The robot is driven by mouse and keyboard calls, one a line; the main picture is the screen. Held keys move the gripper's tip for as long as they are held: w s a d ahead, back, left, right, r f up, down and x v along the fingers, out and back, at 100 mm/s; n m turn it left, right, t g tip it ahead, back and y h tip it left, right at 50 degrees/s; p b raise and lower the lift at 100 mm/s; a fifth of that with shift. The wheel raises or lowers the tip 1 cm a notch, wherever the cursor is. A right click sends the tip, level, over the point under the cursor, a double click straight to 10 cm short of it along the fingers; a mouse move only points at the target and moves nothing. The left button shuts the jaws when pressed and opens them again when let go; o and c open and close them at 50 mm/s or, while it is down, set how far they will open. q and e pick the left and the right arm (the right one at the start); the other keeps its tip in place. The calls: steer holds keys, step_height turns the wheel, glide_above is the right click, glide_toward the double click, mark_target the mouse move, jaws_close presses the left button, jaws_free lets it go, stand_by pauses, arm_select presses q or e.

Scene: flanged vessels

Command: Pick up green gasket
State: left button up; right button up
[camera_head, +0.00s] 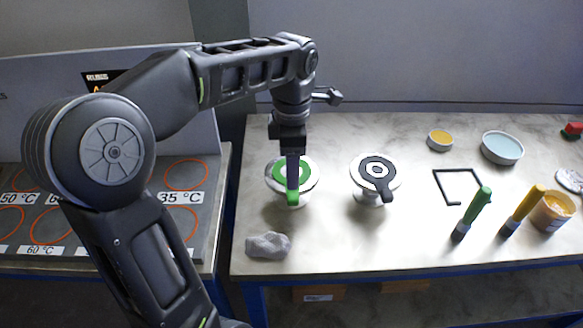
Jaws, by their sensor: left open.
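The green gasket (280,172) is a flat ring with a tab, lying on top of the left white flanged vessel (309,184). Its tab points toward the front edge of the table. My left gripper (293,192) reaches down from above, with its fingers over the gasket's right side and tab. The gripper is open; the fingers look edge-on here and hide part of the ring. I cannot tell whether they touch the gasket. My right gripper is not in view.
A second flanged vessel (364,193) with a black gasket (376,170) stands to the right. A grey cloth (268,245) lies in front. Green-handled (480,203) and yellow-handled (527,206) brushes, an orange tub (553,212) and a black frame (457,171) are farther right. A hotplate panel (205,240) is left.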

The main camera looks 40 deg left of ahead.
mark_target(293, 195)
arm_select(q)
steer(key=shift+s+d+r, duration=0.1)
steer(key=shift+s+d, duration=0.05)
steer(key=shift+s, duration=0.05)
steer(key=shift+f, duration=1.35)
steer(key=shift+f+p, duration=0.3)
steer(key=shift+p, duration=0.05)
step_height(293, 195, down, 4)
steer(key=shift+d+r+p, duration=0.1)
steer(key=shift+r+p, duration=0.1)
steer(key=shift+p, duration=0.4)
steer(key=shift+f, duration=0.5)
steer(key=shift+c, duration=0.4)
